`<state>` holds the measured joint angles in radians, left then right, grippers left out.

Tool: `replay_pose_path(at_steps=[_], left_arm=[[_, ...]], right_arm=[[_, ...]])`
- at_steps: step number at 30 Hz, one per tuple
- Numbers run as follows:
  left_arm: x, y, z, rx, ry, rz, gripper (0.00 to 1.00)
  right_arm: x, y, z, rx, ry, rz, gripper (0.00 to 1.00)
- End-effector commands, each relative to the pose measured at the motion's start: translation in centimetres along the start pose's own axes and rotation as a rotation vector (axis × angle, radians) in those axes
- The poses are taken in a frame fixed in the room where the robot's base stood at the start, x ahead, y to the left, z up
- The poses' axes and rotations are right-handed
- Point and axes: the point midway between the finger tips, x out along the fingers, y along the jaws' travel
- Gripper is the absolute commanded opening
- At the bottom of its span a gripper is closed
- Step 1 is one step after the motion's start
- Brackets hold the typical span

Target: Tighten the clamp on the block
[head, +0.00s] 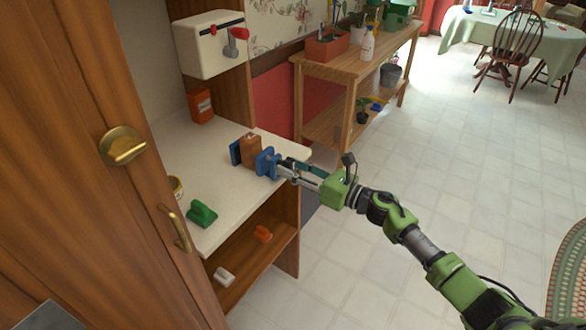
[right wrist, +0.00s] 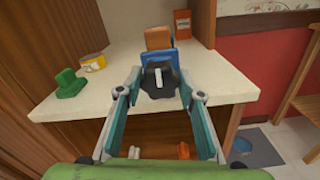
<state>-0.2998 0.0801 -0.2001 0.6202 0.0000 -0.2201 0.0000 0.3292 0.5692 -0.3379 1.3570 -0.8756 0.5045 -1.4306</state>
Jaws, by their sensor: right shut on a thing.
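The clamp (head: 267,161) is blue and stands on the white countertop. Its two blue parts sit on either side of the brown block (head: 251,152); the block also shows in the right wrist view (right wrist: 159,38). In the right wrist view the near blue part of the clamp (right wrist: 159,56) carries a black knob (right wrist: 160,79) with a white bar mark. My right gripper (head: 284,170) reaches in from the right and is shut on the knob, with a fingertip on either side of it (right wrist: 161,84). My left gripper is not in view.
The countertop (head: 215,178) also holds a green object (head: 202,214), a yellow tin (right wrist: 93,62) and an orange box (head: 201,106). A white box with a red handle (head: 210,45) hangs above. A wooden door (head: 90,200) stands at left. Open floor lies right.

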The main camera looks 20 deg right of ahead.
Motion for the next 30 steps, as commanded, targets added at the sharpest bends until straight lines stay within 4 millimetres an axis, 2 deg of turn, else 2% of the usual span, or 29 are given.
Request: replay_pose_path(at_steps=[11, 30], left_arm=[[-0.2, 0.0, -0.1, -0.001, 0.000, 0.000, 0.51], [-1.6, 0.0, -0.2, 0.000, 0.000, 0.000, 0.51]], right_arm=[[0.0, 0.0, 0.1, 0.216, -0.001, 0.000, 0.13], [0.0, -0.1, 0.2, 0.822, -0.001, 0.000, 0.13]])
